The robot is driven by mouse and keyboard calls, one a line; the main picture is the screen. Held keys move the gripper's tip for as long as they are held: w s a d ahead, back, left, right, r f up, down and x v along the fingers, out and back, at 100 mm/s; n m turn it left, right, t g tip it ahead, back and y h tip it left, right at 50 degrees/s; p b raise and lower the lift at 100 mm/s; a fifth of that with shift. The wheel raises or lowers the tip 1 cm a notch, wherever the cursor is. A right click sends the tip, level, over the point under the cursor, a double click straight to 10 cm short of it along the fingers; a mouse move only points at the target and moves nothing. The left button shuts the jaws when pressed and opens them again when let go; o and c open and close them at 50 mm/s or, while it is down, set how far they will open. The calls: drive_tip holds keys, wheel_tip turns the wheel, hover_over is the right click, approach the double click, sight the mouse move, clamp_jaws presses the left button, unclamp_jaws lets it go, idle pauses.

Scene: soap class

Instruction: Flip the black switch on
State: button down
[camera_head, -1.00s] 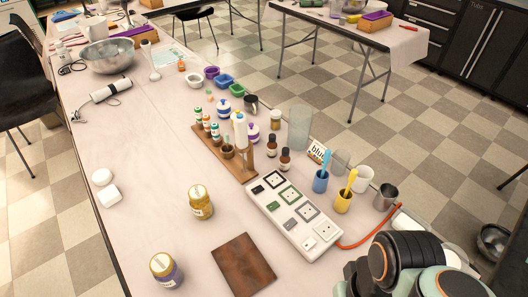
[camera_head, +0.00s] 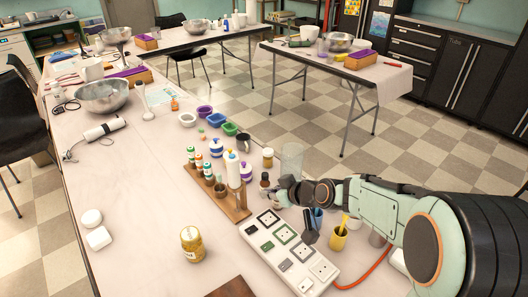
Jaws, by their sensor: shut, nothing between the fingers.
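A white power strip (camera_head: 262,256) lies on the table with several sockets and a row of coloured switches. The black switch (camera_head: 251,228) is at its far left end; its on or off position is too small to tell. A green switch (camera_head: 267,246), a grey switch (camera_head: 284,264) and a white switch (camera_head: 304,284) follow along the same side. My gripper (camera_head: 309,240) is shut and empty, pointing down near the strip's right edge, right of the black switch. My arm reaches in from the right and hides part of the cups behind it.
A wooden rack of bottles (camera_head: 236,210) stands just behind the strip. A yellow cup (camera_head: 339,238) and a blue cup (camera_head: 318,217) stand close to its right, with a red-orange cable (camera_head: 375,270). The table left of the strip is mostly clear.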

wheel_tip(320, 180, down, 8)
drive_tip(key=m+g, duration=0.1)
drive_tip(key=shift+s+d+g, duration=0.2)
drive_tip(key=shift+d+g, duration=0.1)
drive_tip(key=shift+d, duration=0.1)
hover_over(245, 229)
drive_tip(key=s+d, duration=0.2)
drive_tip(key=f, duration=0.7)
drive_tip(key=shift+d, duration=0.2)
drive_tip(key=f, duration=0.3)
drive_tip(key=shift+a+f, duration=0.15)
drive_tip(key=shift+a, duration=0.05)
drive_tip(key=shift+f, duration=0.4)
